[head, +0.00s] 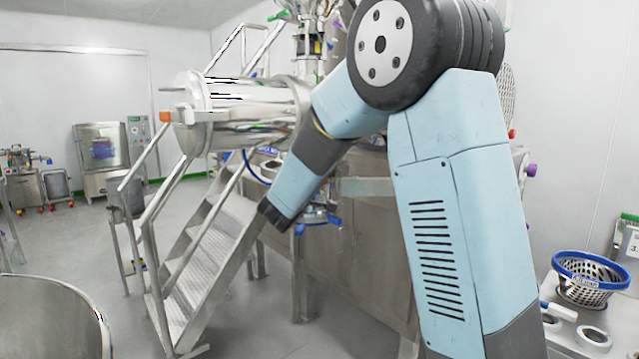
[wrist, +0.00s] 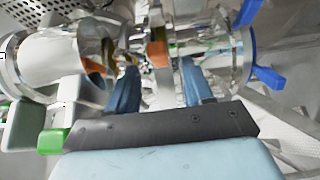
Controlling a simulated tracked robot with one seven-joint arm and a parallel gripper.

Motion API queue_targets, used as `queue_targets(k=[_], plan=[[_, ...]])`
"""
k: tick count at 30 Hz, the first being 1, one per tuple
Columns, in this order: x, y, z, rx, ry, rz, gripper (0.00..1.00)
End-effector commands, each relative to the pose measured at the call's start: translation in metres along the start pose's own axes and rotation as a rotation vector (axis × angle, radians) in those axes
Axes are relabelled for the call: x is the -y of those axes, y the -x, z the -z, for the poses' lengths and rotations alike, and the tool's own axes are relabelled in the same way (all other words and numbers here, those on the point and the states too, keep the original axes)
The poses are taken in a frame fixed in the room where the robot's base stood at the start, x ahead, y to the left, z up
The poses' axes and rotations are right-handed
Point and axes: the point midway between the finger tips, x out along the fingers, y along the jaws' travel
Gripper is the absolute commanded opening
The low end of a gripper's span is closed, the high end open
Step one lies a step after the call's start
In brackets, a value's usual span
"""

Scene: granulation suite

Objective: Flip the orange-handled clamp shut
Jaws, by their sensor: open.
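In the wrist view, my gripper (wrist: 158,82) has its two blue fingers apart, with nothing seen held between them. An orange piece (wrist: 158,54), which looks like the orange clamp handle, shows just beyond and between the fingertips, against shiny steel pipework. I cannot tell whether a finger touches it or how far the clamp is swung. A second orange-brown patch (wrist: 93,68) lies left of the left finger and may be a reflection. In the head view my fingers cannot be made out.
A blue handle (wrist: 266,77) is right of the fingers, and a green-ended piece (wrist: 52,141) lies close at lower left. Steel steps with rails (head: 205,245) stand left of the machine. A blue-rimmed basket (head: 590,268) is at right. Open floor lies at left.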

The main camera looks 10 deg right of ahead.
Motion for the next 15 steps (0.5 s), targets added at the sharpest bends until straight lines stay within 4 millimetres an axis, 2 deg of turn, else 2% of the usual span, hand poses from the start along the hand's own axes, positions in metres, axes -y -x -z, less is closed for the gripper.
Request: queue_targets(k=[1, 6, 10, 15], plan=[[0.000, 0.010, 0.000, -0.001, 0.000, 0.001, 0.51], [0.000, 0.038, 0.001, -0.002, 0.000, 0.001, 0.51], [0.000, 0.051, 0.000, -0.001, 0.001, 0.000, 0.51], [0.000, 0.059, 0.000, 0.000, 0.000, 0.000, 0.51]])
